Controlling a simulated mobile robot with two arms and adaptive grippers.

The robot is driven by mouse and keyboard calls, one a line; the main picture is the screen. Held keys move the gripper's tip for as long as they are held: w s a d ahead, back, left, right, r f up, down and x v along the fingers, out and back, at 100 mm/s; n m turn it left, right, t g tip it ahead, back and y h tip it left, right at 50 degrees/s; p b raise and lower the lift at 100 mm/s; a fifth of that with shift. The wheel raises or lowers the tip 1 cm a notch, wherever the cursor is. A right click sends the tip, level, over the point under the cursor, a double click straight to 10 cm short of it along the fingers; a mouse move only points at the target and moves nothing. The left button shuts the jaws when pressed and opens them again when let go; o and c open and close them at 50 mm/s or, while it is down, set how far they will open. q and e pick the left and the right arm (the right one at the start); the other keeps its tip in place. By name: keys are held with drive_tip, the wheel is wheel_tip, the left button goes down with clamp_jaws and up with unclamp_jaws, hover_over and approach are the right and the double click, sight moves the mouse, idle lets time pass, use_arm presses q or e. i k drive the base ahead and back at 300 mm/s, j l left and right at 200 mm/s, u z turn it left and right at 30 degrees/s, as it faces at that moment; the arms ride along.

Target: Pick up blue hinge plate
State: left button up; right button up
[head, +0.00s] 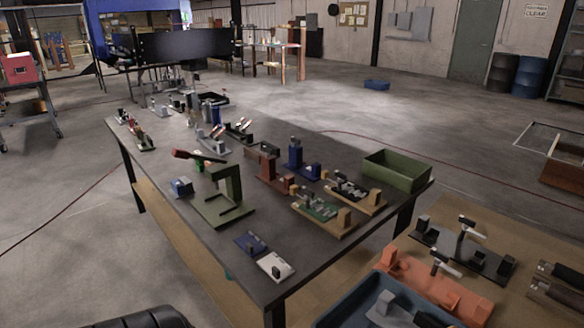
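A small flat dark-blue plate (251,243) with a dark upright piece on it lies near the front edge of the long dark table. It looks like the blue hinge plate, though its hinge detail is too small to tell. A similar white plate (275,266) with a dark piece lies just to its right and nearer, at the table corner. Neither of my grippers shows in the head view.
The long dark table (190,221) also holds a green stand (228,200), an open green bin (397,171) and several fixtures. At lower right, a brown surface carries an orange fixture (440,287) and a blue-grey bin (345,310). Floor left of the table is clear.

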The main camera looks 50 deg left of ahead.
sight(251, 246)
drive_tip(key=k+j+u, duration=0.15)
drive_tip(key=u, duration=0.15)
drive_tip(key=k+j+u, duration=0.3)
drive_tip(key=l+u, duration=0.1)
drive_tip(key=u, duration=0.9)
drive_tip(key=i+l, duration=0.05)
